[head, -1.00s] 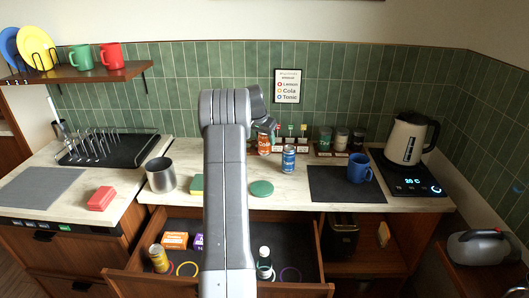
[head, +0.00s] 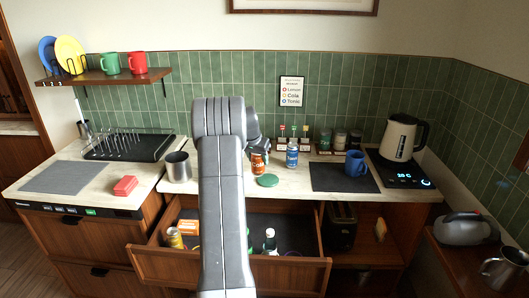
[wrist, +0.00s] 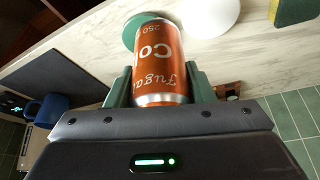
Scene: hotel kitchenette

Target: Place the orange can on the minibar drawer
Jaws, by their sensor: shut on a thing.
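The orange can (head: 258,163) is labelled Cola and sits between the two fingers of my gripper (wrist: 160,90). In the wrist view the can (wrist: 160,62) fills the jaws, with a finger against each side. In the head view my arm hides much of the gripper, and the can shows over the counter, left of a blue can (head: 292,155). The minibar drawer (head: 295,272) is pulled out below the counter. It holds a yellow can (head: 175,238), an orange box (head: 188,228) and a white-capped bottle (head: 270,241). My arm covers its middle.
A green disc (head: 268,180) lies on the counter near the front edge. A dark mat (head: 343,178), a blue mug (head: 355,163) and a kettle (head: 401,137) are to the right.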

